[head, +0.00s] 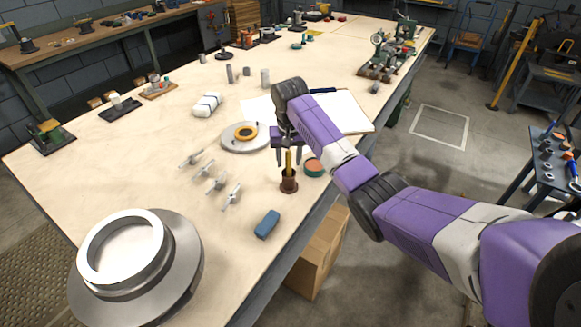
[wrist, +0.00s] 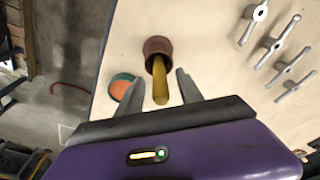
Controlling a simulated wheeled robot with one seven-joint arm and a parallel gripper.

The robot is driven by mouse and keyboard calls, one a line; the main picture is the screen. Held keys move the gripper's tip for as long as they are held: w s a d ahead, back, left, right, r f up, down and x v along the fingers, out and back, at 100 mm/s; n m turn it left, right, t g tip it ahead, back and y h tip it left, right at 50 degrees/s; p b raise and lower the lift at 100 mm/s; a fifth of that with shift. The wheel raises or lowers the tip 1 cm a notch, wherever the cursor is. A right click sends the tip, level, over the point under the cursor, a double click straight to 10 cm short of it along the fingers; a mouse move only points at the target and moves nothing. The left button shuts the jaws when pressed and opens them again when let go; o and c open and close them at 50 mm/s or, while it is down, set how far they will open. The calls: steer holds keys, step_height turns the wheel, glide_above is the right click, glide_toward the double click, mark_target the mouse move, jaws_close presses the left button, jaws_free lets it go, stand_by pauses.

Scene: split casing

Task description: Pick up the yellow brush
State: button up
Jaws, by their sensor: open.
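The yellow brush (head: 289,161) stands upright with its handle up in a small brown holder (head: 289,184) near the table's right edge. In the wrist view the brush (wrist: 160,82) points toward the camera, with the brown holder (wrist: 158,47) behind it. My gripper (head: 287,146) is above the holder in the head view. In the wrist view my gripper (wrist: 157,84) is open, with one finger on each side of the brush handle and a visible gap beside each. The lower part of the brush is hidden inside the holder.
A green tin with an orange top (head: 314,167) stands close beside the holder. Several metal wing-shaped parts (head: 215,184) lie to the left, and a blue block (head: 267,224) lies in front. A large metal ring casing (head: 187,262) fills the near left. The table's right edge is close.

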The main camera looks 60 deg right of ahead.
steer(key=shift+c, duration=0.2)
jaws_close()
